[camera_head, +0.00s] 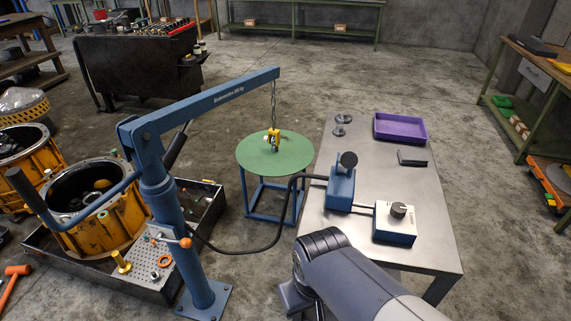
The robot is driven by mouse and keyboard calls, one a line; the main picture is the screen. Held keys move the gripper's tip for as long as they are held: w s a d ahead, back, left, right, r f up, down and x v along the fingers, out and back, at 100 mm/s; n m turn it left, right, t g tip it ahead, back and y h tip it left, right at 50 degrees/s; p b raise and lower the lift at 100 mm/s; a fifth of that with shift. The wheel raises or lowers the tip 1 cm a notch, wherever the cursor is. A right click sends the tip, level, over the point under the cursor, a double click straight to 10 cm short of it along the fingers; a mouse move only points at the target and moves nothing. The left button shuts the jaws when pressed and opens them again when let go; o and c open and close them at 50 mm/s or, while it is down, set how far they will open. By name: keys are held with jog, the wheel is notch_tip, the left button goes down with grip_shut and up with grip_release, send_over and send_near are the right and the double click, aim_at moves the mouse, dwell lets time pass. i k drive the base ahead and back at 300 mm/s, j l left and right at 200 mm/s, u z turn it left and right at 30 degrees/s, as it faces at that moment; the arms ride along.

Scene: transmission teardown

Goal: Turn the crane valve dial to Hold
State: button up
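A white control box (395,224) with a dark grey knob (398,210) sits on the front part of the metal table; the knob looks like the valve dial. Small marks are on its top, but I cannot read them or tell where the knob points. A blue unit (341,188) with a black round handle stands to its left, and a black hose runs from it toward the crane. The blue crane (205,105) carries a chain with a yellow hook (273,137). My arm shows at the lower middle, in front of the table; my gripper is not visible.
The metal table (345,165) also holds a purple tray (401,139), a small dark block (412,158) and silver parts (341,125). A green round table (255,155) stands under the hook. Yellow housings (105,222) are at left. A workbench (540,75) stands at right.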

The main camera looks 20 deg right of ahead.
aim_at(398, 209)
jog(key=z, duration=1.4)
jog(key=l+u, duration=0.25)
jog(key=i+l, duration=0.05)
jog(key=l, duration=0.05)
